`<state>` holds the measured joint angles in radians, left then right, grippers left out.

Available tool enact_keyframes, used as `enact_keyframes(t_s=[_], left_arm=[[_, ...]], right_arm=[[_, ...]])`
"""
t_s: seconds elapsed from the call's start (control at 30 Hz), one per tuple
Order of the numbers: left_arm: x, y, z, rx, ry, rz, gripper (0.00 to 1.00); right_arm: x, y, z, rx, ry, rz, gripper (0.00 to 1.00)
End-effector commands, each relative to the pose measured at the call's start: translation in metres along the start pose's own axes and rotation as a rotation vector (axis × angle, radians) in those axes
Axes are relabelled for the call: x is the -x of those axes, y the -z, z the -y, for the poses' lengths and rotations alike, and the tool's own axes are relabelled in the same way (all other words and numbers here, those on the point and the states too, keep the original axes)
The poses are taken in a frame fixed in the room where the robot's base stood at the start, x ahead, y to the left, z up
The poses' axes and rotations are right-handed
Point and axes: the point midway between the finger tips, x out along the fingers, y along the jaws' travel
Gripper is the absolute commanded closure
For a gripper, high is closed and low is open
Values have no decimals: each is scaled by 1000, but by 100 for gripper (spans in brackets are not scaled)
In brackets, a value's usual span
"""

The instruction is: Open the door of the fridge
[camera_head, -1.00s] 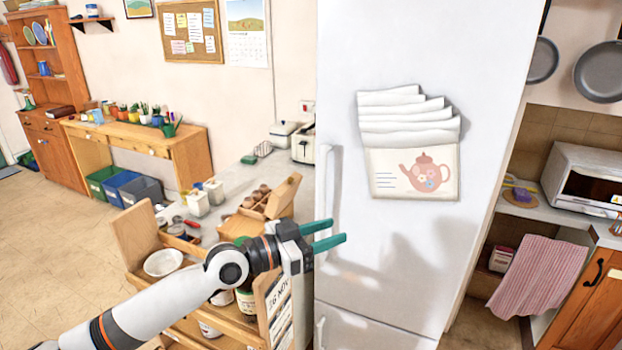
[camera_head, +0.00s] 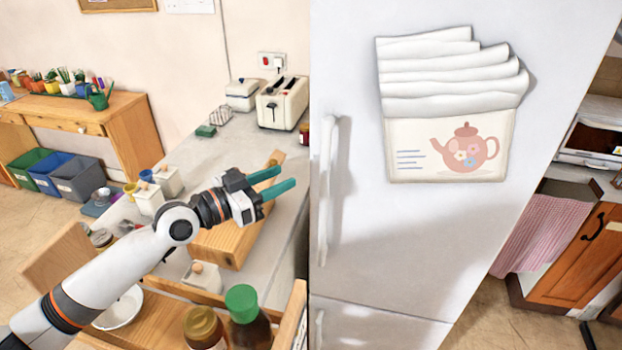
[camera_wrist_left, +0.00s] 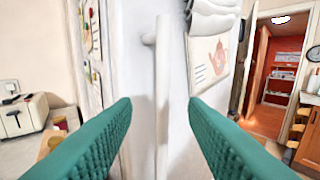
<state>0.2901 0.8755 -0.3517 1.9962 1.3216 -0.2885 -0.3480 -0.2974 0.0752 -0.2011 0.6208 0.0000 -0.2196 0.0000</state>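The white fridge (camera_head: 400,230) stands upright and fills the middle of the head view, its door shut. Its vertical white handle (camera_head: 327,185) runs along the door's left edge; a lower handle (camera_head: 319,328) shows below the seam. My left gripper (camera_head: 280,182) is open and empty, left of the upper handle, with teal fingers pointing toward the fridge. In the left wrist view the handle (camera_wrist_left: 162,95) stands between the two open fingers, ahead of them; no contact shows. My right gripper is not in view.
A wooden shelf unit with bottles (camera_head: 244,315) stands below my left arm. A counter with a toaster (camera_head: 283,103) is behind it. Paper sheets with a teapot picture (camera_head: 447,150) hang on the fridge door. An orange cabinet (camera_head: 575,255) with a pink towel is at right.

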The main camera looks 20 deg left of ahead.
Motion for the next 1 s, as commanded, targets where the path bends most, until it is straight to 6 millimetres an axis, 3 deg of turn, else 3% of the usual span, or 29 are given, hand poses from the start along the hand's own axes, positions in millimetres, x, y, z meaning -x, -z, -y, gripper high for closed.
enact_keyframes(t_s=[0.1,0.47,0.67,1.0], left_arm=[[0,22,0,0,1,0,60],[0,58,0,0,0,1,60],[-11,54,0,4,0,4,60],[-77,52,0,4,1,4,60]], right_arm=[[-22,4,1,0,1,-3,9],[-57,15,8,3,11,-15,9],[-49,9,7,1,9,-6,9],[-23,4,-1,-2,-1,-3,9]])
